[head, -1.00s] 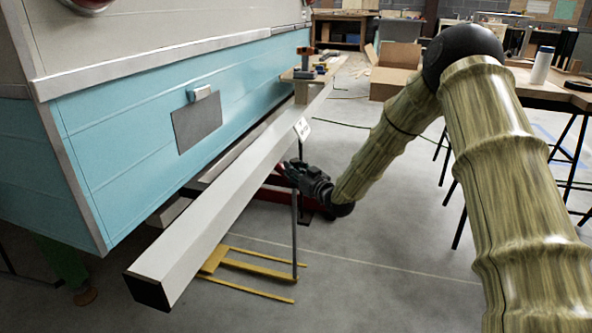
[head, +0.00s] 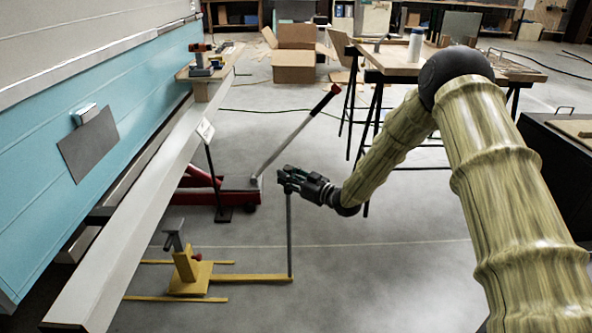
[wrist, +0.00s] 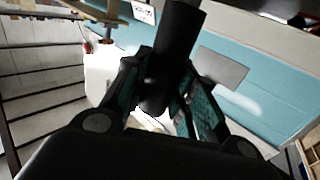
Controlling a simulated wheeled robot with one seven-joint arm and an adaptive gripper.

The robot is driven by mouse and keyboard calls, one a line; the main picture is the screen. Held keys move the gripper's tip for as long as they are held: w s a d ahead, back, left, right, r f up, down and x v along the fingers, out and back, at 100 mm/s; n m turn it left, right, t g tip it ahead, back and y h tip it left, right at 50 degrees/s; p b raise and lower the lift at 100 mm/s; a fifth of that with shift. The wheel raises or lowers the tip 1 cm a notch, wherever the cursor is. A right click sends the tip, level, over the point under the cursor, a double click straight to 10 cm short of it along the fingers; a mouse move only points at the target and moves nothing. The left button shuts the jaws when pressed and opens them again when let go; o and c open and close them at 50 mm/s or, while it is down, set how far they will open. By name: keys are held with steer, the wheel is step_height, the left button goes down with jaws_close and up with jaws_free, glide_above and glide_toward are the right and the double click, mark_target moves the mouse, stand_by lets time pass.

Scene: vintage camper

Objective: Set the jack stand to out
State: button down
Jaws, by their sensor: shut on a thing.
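The yellow jack stand (head: 188,272) stands on the floor in the head view, just to the right of the long white beam (head: 140,215). Its base, short post and grey top bracket show clear of the beam in the picture. A yellow bar (head: 250,278) runs right from its base to an upright grey rod (head: 290,235). My gripper (head: 287,180) is at the top of this rod and shut on it. In the wrist view, my gripper's fingers (wrist: 165,95) close around a dark cylindrical grip (wrist: 182,30). Its lower end is partly hidden by the fingers.
A red floor jack (head: 235,190) with a long slanted handle stands behind the stand. The teal camper wall (head: 130,120) is on the left. A workbench (head: 395,65) and cardboard boxes (head: 294,66) are further back. Open floor lies around the rod.

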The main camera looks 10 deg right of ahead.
steer(key=s+d+p, duration=0.1)
steer(key=d, duration=0.6)
steer(key=shift+d, duration=0.15)
steer(key=shift+f, duration=0.1)
steer(key=c, duration=1.1)
jaws_free()
steer(key=shift+c, duration=0.2)
steer(key=v, duration=1.2)
